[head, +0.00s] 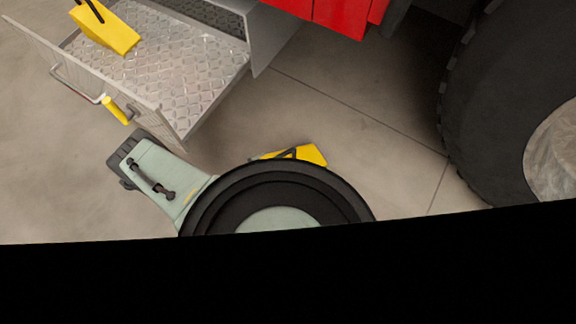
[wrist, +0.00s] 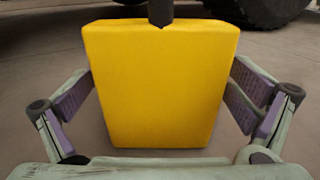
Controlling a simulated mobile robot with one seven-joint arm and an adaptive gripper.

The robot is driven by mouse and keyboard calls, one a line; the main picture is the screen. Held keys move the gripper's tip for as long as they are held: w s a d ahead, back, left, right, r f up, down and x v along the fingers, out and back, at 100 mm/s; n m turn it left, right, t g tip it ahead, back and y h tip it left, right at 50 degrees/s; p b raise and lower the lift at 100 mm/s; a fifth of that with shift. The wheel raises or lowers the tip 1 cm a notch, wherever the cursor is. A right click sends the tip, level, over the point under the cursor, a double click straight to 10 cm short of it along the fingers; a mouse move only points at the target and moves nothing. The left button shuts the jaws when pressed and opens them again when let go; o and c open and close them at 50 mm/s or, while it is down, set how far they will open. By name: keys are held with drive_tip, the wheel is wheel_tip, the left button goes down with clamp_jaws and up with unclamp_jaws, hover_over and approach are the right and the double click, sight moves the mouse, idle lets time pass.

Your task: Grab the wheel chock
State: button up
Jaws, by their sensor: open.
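A yellow wheel chock (wrist: 160,95) with a dark handle at its top fills the middle of the wrist view. My gripper (wrist: 158,100) is open, with one finger pad on each side of the chock. A narrow gap shows between each pad and the chock's side. In the head view, a yellow chock (head: 312,154) lies on the floor, mostly hidden behind my arm; it appears to be the same one. My gripper is hidden in the head view. A second yellow chock (head: 105,30) with a black handle lies in a metal drawer at upper left.
The open drawer (head: 200,70) has a tread-plate floor and a front panel with a yellow-gripped handle (head: 115,110). A large tire (head: 480,110) stands at right, with a red body panel (head: 335,12) above. Bare concrete floor (head: 350,105) lies between.

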drive_tip(key=x, duration=0.3)
drive_tip(key=shift+d, duration=0.1)
drive_tip(key=shift+c, duration=0.2)
drive_tip(key=c, duration=1.9)
drive_tip(key=shift+r, duration=0.15)
